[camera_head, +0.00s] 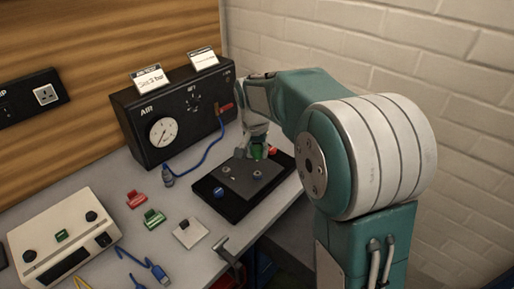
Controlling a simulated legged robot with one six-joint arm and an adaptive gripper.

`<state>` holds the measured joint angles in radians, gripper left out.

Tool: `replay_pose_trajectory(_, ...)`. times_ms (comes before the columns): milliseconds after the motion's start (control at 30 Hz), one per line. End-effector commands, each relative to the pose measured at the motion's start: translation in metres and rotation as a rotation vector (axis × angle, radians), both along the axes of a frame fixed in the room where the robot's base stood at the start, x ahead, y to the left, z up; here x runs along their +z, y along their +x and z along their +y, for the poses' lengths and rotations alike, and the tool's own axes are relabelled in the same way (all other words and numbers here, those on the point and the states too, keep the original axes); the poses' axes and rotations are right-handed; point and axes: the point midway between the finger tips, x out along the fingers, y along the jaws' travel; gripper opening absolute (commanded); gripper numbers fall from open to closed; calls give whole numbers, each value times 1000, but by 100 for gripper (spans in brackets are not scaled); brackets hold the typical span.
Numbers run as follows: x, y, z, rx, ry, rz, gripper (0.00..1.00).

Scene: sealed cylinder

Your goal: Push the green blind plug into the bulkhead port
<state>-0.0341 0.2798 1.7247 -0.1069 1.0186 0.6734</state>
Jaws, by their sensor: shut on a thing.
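The green blind plug (259,152) is at the tip of my gripper (251,152), which is shut on it. They are over the far part of a dark block (245,179) that sits on a black base plate (230,208). Round ports (257,174) show on the block's top, and a blue fitting (219,192) is at its left. A red part (273,150) is just right of the plug. My arm comes in from the right. I cannot tell whether the plug touches a port, and its lower end is hidden.
A black air box (178,112) with a gauge stands behind, and a blue hose (203,158) hangs from it. Red (136,199) and green (154,218) clips, a small white plate (190,233) and a beige instrument (62,240) are on the bench's left. A clamp (230,256) grips the front edge.

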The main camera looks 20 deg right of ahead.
Motion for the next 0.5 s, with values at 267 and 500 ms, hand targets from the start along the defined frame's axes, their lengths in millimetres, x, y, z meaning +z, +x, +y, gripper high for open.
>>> replay_pose_trajectory(267, -24, 0, 0, 0, 0, 1, 1)
replay_pose_trajectory(500, -43, 0, 0, 0, -1, 1, 1)
